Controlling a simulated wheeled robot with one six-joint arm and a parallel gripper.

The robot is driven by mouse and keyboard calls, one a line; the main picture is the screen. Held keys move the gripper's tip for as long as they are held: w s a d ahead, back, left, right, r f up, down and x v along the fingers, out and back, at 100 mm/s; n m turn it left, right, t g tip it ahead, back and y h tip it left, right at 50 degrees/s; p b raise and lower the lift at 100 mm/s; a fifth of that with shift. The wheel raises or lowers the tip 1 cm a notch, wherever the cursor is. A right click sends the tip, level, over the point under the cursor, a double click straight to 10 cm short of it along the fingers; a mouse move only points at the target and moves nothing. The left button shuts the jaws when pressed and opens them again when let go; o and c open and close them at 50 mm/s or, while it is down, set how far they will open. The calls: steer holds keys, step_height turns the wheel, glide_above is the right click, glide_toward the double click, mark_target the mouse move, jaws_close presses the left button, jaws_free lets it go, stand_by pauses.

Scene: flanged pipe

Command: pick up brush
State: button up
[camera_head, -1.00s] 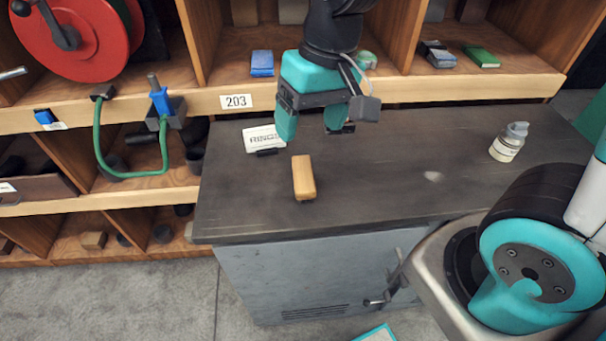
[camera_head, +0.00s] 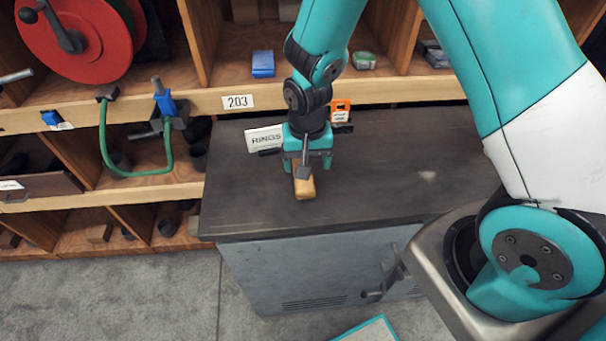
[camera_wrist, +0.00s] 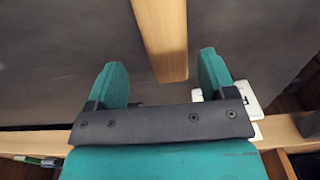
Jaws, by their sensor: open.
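The brush is a light wooden block (camera_head: 304,187) on the dark bench top, partly hidden behind my gripper in the head view. In the wrist view the brush (camera_wrist: 163,38) runs from the top edge down toward the gap between the fingers. My gripper (camera_head: 306,168) is open above the brush, pointing down. In the wrist view its two teal fingers (camera_wrist: 163,80) stand apart on either side of the brush's end, with a gap on both sides. I cannot tell how high the fingertips are above the bench.
A white "RINGS" sign (camera_head: 264,138) stands close behind my gripper on the left. An orange label (camera_head: 341,110) stands behind on the right. Wooden shelving with a "203" tag (camera_head: 238,102) borders the bench's back. The bench top (camera_head: 400,165) is clear to the right.

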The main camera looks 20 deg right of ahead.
steer(key=shift+a+f+p, duration=0.2)
steer(key=shift+f+p, duration=0.45)
steer(key=shift+f, duration=0.8)
steer(key=shift+a+f+p, duration=0.2)
steer(key=shift+f+p, duration=0.45)
steer(key=shift+f, duration=0.75)
steer(key=c, duration=1.1)
step_height(320, 180, up, 20)
steer(key=b, duration=0.4)
